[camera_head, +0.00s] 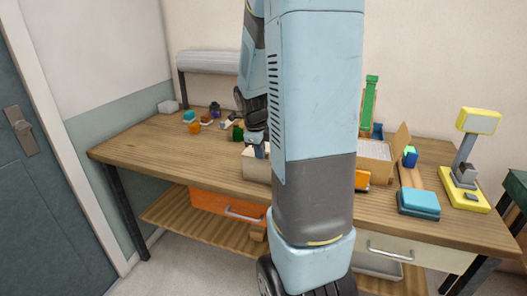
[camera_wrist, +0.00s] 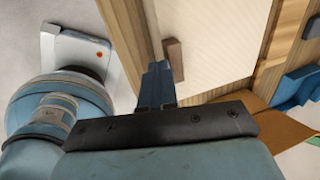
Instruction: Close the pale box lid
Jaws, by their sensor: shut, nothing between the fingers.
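In the head view, a pale box front (camera_head: 256,166) shows at the table's front, left of my arm, which hides much of the area beside it. In the wrist view, a broad pale panel (camera_wrist: 208,38) with fine ribbing lies beyond my gripper, edged by wooden strips. A small brown block (camera_wrist: 174,60) sits near its left edge. I cannot tell whether this panel is the lid or the box's inside. My gripper (camera_wrist: 158,78) is shut and empty, its fingertips close beside the brown block; contact is unclear. In the head view my gripper (camera_head: 257,148) is low by the pale box front.
Right of my arm, a tan flap (camera_head: 402,139) stands tilted beside a ribbed pale surface (camera_head: 374,150). A teal box (camera_head: 418,203) and a yellow-based stand (camera_head: 464,190) are farther right. Several small coloured items lie at the back left. The table's left front is clear.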

